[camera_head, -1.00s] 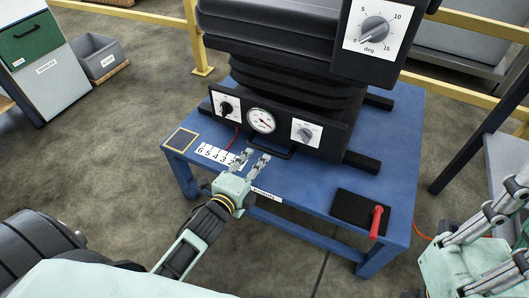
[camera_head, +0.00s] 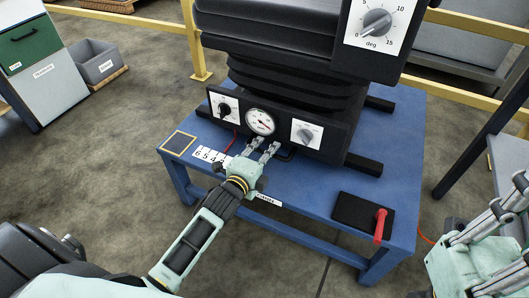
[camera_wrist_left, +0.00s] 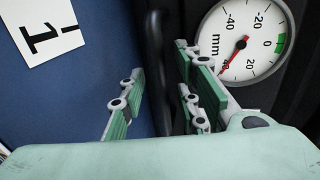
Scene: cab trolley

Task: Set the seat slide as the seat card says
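The dark seat unit (camera_head: 290,75) stands on a blue table, with a front panel that carries a round white gauge (camera_head: 260,122). A black bar handle (camera_head: 284,153) sits low under the panel. My left gripper (camera_head: 262,147) is open at this bar; in the left wrist view the bar (camera_wrist_left: 154,60) runs between its spread fingers. My right gripper (camera_head: 505,245) is open and empty at the right edge, partly cut off. I cannot make out a seat card.
A numbered strip (camera_head: 209,154) lies on the blue table (camera_head: 300,188), partly hidden by my left gripper. Two small knobs flank the gauge; a larger degree dial (camera_head: 377,22) is above. A red lever (camera_head: 380,226) stands on a black plate at the front right. Yellow rails run behind.

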